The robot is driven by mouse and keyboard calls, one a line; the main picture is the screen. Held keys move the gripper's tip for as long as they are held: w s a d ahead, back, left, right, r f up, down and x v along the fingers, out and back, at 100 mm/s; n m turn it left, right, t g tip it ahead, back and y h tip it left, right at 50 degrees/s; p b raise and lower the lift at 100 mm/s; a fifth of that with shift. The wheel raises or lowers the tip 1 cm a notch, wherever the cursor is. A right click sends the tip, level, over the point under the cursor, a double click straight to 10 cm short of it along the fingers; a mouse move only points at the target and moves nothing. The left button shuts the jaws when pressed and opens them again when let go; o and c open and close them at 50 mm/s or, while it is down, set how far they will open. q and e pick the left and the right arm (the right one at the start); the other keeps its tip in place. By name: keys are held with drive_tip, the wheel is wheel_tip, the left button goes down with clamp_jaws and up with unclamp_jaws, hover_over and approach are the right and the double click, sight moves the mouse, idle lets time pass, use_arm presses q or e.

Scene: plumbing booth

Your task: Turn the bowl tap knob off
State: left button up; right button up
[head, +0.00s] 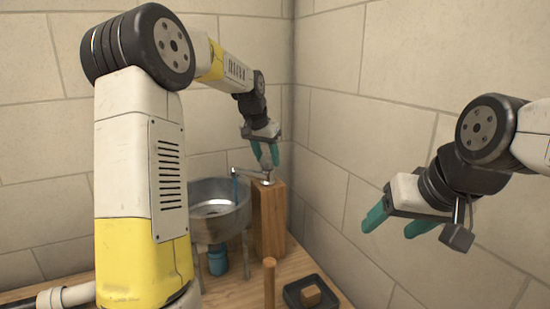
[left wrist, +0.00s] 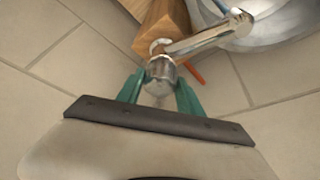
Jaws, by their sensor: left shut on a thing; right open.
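The metal tap (head: 251,172) stands on a wooden post beside a round steel bowl (head: 214,210), its spout reaching left over the bowl. My left gripper (head: 267,161) points down at the tap's top from above. In the left wrist view its green fingers (left wrist: 160,88) are on either side of the shiny round knob (left wrist: 161,70) and shut on it. The spout (left wrist: 205,38) runs to the upper right there. My right gripper (head: 401,223) is open and empty, in the air at the right, well away from the tap.
The wooden post (head: 268,222) stands close to the right wall. A thin blue strip (head: 235,188) hangs below the spout; I cannot tell whether it is water. A black tray (head: 325,299) with a wooden block (head: 311,296) and an upright wooden rod (head: 269,285) are in front.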

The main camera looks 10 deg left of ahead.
use_arm(q)
drive_tip(key=m, duration=0.2)
drive_tip(key=m+h, duration=0.1)
drive_tip(key=m, duration=0.1)
drive_tip(key=shift+w+a+m+g+h, duration=0.1)
drive_tip(key=shift+m+g+h, duration=0.2)
drive_tip(key=shift+g, duration=0.1)
drive_tip(key=shift+m+g+h, duration=0.5)
drive_tip(key=shift+m+g, duration=0.3)
drive_tip(key=shift+m, duration=1.5)
drive_tip(key=o, duration=1.4)
drive_tip(key=v, duration=0.8)
drive_tip(key=shift+f, duration=0.1)
